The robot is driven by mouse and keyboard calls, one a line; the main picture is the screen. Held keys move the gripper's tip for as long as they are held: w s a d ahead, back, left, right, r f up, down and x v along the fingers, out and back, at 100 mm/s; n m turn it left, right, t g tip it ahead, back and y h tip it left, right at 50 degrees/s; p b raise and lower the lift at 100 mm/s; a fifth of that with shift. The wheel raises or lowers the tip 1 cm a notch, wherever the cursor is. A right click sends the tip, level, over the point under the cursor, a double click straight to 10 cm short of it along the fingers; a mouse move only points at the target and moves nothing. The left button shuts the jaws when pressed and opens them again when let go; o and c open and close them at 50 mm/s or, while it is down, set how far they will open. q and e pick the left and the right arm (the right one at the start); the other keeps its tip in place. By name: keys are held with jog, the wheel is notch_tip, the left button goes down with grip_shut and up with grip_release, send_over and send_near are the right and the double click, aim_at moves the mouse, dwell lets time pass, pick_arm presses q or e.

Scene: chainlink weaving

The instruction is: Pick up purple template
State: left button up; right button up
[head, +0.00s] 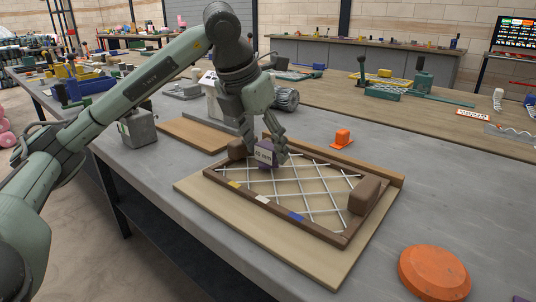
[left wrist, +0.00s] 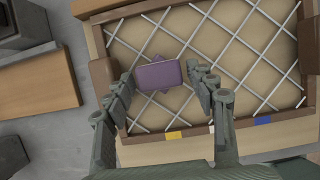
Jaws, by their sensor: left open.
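In the left wrist view, the purple template (left wrist: 158,76) shows as a rounded purple rectangle lying over the mesh. My left gripper (head: 264,147) comes down over it from above. In the left wrist view, my left gripper's fingers (left wrist: 161,86) are open, one on each side of it. I cannot tell whether they touch it. My right gripper is not in view.
The brown frame (head: 322,237) with crossed pale wires rests on a light board (head: 240,229). A brown block (head: 364,195) stands at its right end. An orange block (head: 342,138) lies behind, and an orange disc (head: 433,273) at front right.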

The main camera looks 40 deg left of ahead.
pick_arm(q)
jog(key=shift+w+f, duration=0.2)
jog(key=shift+f, duration=0.2)
jog(key=c, duration=1.1)
